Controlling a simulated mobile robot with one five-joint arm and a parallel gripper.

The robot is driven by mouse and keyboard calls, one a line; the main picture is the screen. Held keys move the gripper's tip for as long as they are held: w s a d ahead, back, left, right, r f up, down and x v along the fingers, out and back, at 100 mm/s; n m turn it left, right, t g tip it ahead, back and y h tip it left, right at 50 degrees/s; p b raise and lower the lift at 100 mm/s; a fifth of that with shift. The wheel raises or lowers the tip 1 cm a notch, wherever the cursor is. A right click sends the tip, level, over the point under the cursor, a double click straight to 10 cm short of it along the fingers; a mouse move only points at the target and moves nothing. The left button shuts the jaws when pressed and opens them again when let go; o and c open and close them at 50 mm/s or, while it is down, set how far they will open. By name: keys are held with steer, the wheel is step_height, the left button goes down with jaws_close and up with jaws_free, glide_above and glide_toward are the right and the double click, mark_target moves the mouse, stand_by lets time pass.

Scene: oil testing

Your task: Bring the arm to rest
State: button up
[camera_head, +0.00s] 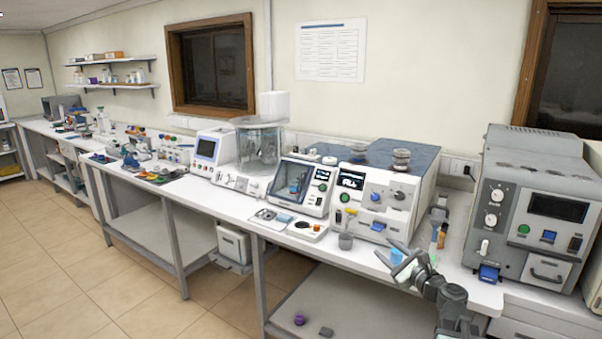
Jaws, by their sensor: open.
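My gripper (394,259) is at the lower right, over the front part of the white bench (345,262).
A large grey instrument (532,205) stands to the right of the gripper. A white analyser (378,205) stands behind it, with a small grey cup (345,241) in front. The tiled floor (125,275) at the left is clear.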

steer(key=s+a+f+n+g+y+p, duration=0.1)
steer(key=s+a+f+n+g, duration=0.25)
steer(key=a, duration=0.55)
steer(key=s+a+f+n+g, duration=0.1)
steer(key=a+f+n+g, duration=0.25)
steer(key=a+n, duration=0.4)
steer(key=s+a+f+n+g+y+p, duration=0.1)
steer(key=s+a+f+n+g, duration=0.3)
steer(key=a, duration=0.5)
steer(key=s+d+f+n+g+h, duration=0.5)
steer(key=s+d+f+n+h, duration=0.3)
steer(key=s+d+f+n, duration=0.1)
steer(key=shift+s+d+f+n+g, duration=0.25)
steer(key=shift+s+d+n+g, duration=0.05)
steer(key=shift+s+d+n, duration=0.65)
steer(key=shift+w, duration=0.15)
